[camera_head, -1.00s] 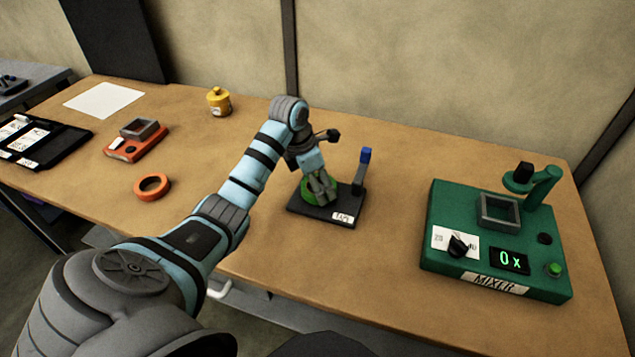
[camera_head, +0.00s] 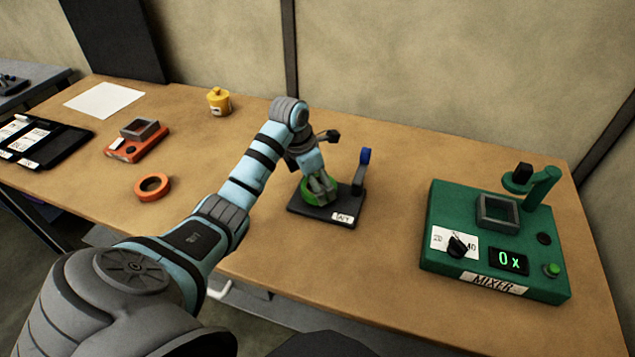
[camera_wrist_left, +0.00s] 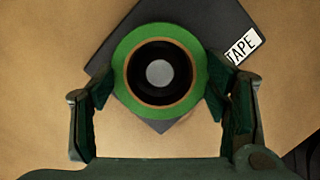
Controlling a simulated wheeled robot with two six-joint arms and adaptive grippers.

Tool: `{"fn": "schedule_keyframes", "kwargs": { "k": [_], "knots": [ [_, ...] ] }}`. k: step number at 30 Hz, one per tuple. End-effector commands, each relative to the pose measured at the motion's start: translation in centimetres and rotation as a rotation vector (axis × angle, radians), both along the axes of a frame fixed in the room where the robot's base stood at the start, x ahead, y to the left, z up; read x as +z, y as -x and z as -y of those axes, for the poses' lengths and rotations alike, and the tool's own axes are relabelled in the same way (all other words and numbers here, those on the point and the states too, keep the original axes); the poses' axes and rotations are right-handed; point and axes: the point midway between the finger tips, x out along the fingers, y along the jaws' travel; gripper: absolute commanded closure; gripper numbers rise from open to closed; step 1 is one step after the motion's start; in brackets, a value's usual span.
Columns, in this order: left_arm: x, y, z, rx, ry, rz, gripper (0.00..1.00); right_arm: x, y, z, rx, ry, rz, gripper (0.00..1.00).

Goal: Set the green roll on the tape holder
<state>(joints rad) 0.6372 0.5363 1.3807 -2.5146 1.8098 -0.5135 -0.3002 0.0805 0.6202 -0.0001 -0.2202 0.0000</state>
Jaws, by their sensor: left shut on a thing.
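The green roll (camera_head: 307,192) is at my left gripper (camera_head: 318,188), over the left part of the black tape holder (camera_head: 325,214). The holder has a dark upright with a blue top (camera_head: 365,156) on its right and a white label on its front. In the left wrist view the green roll (camera_wrist_left: 125,82) sits between the two fingers of my left gripper (camera_wrist_left: 160,100), which is shut on it. A grey round post end shows through the roll's hole. The holder's base (camera_wrist_left: 205,40) lies beneath. I cannot tell whether the roll touches the base. My right gripper is not in view.
An orange roll (camera_head: 153,187) lies left on the wooden table, near a red device (camera_head: 136,143). A yellow pot (camera_head: 218,101) stands behind. The green mixer (camera_head: 490,245) is at right. The table between holder and mixer is clear.

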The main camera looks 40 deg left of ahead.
Motion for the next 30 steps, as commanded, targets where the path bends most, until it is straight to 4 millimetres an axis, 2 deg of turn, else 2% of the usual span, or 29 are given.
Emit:
{"fn": "schedule_keyframes", "kwargs": {
  "k": [20,21,22,30],
  "knots": [
    [-1.3,0.0,0.0,0.0,0.0,0.0,0.59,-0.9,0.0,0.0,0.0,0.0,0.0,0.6],
    [-1.3,0.0,0.0,0.0,0.0,0.0,0.28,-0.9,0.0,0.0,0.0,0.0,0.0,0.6],
    [-1.2,0.0,0.0,0.0,0.0,0.0,0.23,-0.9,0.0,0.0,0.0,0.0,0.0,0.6],
    [-1.2,0.0,0.0,0.0,0.0,0.0,0.23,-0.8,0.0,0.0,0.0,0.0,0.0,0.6]
  ]
}}
